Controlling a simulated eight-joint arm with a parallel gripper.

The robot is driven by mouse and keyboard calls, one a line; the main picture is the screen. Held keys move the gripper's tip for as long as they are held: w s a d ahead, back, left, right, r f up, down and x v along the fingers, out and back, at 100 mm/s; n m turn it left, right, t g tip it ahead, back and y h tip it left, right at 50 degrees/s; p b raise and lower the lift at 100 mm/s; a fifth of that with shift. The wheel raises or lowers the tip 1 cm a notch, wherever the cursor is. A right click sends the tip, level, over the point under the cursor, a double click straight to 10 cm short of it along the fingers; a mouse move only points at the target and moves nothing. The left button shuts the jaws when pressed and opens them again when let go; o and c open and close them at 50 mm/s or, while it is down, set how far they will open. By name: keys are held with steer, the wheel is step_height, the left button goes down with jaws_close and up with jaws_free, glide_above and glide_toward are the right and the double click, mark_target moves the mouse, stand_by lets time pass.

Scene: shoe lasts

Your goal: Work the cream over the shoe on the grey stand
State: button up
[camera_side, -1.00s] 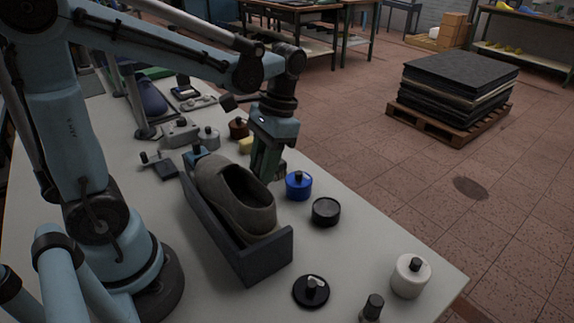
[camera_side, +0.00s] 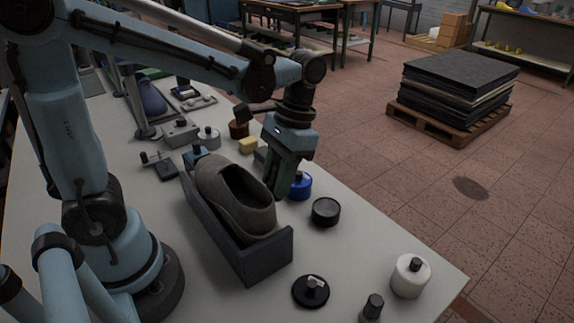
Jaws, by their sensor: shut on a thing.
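The brown-grey shoe (camera_side: 236,200) lies in a dark grey open stand (camera_side: 262,262) on the white table, its opening facing up. My gripper (camera_side: 283,188) points down just right of the shoe, beside the blue jar (camera_side: 302,185) and partly in front of it. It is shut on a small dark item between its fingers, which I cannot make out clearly. The gripper appears apart from the shoe. I cannot see whether it touches the jar. No cream can be made out on the shoe's surface.
A black round tin (camera_side: 326,211) sits right of the stand. A black lidded pot (camera_side: 311,291), a white bottle (camera_side: 410,276) and a dark-capped bottle (camera_side: 372,308) stand near the front. A yellow block (camera_side: 249,145) and a brown jar (camera_side: 239,128) lie behind. The right front table is partly clear.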

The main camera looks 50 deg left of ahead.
steer(key=d, duration=0.3)
stand_by(0.5)
steer(key=shift+r, duration=0.1)
steer(key=v, duration=0.6)
stand_by(0.4)
steer(key=shift+r, duration=0.1)
